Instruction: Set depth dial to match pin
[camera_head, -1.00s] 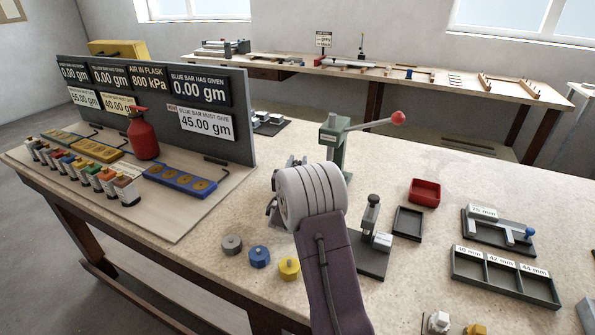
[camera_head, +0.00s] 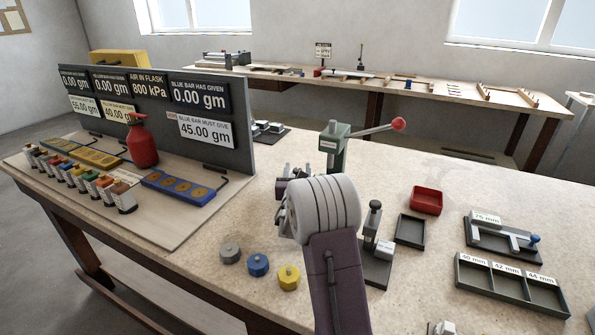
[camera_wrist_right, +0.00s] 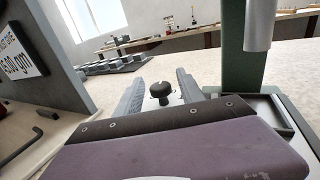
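My right gripper (camera_wrist_right: 160,96) is open. In the wrist view its two grey fingers stand on either side of a small black round knob (camera_wrist_right: 160,89) on a metal stem, with a gap on both sides. I cannot tell for certain whether this knob is the depth dial. The green press (camera_head: 334,150), with a red-ended lever, stands just beyond the gripper; its green column (camera_wrist_right: 247,50) is right of the fingers in the wrist view. In the head view my wrist hides most of the fingertips and the press base. No pin can be clearly identified. My left gripper is out of view.
A small black-knobbed stand (camera_head: 374,225), a black tray (camera_head: 410,230) and a red tray (camera_head: 426,200) lie right of my arm. A tray labelled 40, 42, 44 mm (camera_head: 508,283) is farther right. Grey, blue and yellow weights (camera_head: 288,277) lie left. A grey display panel (camera_head: 245,140) stands behind.

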